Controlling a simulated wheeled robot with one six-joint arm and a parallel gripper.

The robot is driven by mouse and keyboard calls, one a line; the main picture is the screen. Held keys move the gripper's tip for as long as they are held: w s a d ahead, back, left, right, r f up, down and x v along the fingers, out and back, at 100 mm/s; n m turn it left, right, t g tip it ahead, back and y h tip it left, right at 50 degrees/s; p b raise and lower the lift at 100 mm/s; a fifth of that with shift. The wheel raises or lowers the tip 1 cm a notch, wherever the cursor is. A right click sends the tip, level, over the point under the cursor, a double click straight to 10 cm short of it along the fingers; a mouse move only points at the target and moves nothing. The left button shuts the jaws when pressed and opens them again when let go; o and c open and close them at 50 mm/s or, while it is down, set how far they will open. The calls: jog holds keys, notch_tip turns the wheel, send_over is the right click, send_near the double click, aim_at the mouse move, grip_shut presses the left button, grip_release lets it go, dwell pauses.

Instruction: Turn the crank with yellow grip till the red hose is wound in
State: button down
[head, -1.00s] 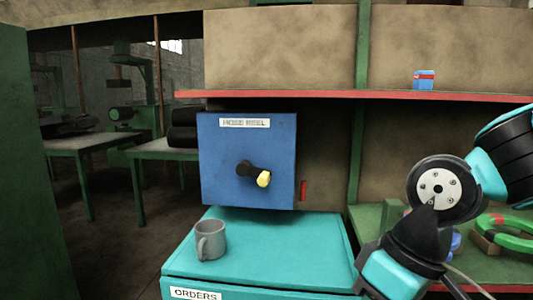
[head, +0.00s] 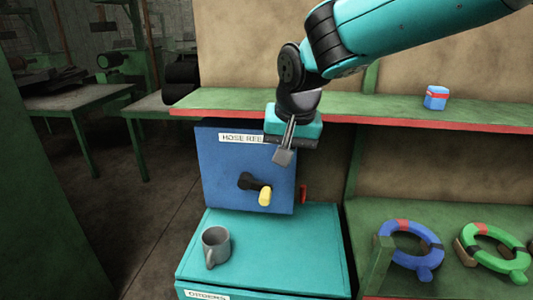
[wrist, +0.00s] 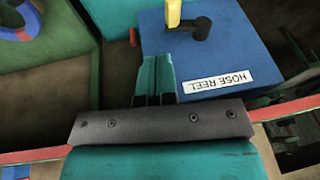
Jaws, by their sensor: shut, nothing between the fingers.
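The blue hose reel box (head: 225,180) stands on the teal cabinet. Its black crank (head: 250,182) is on the front face, with the yellow grip (head: 265,196) at the crank's lower right end. A short red piece (head: 304,193), perhaps the red hose, shows at the box's right side. My gripper (head: 284,156) is shut and empty, above and to the right of the yellow grip and apart from it. In the wrist view the yellow grip (wrist: 174,12) is at the top, beyond my closed fingertips (wrist: 156,62).
A grey mug (head: 216,245) stands on the teal cabinet (head: 300,250) below the box. A red-edged shelf (head: 400,115) with a small blue box (head: 436,97) runs above. Blue (head: 410,258) and green (head: 495,260) rings lie on the right bench.

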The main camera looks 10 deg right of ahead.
jog(key=w+r, duration=0.2)
jog(key=p, duration=0.4)
send_over(267, 193)
jog(key=s+d, duration=0.1)
jog(key=d, duration=0.1)
notch_tip(267, 193, down, 10)
jog(key=shift+m+t, duration=0.3)
jog(key=shift+m, duration=0.1)
jog(key=shift+a+f+p, duration=0.3)
jog(key=shift+f+p, duration=0.05)
jog(key=shift+f, duration=0.25)
jog(key=shift+a+f+p, duration=0.3)
jog(key=shift+f+p, duration=0.05)
jog(key=shift+f, duration=0.25)
jog(key=shift+a+f+p, duration=0.3)
jog(key=shift+f+p, duration=0.05)
jog(key=shift+f, duration=0.25)
jog(key=shift+f, duration=0.1)
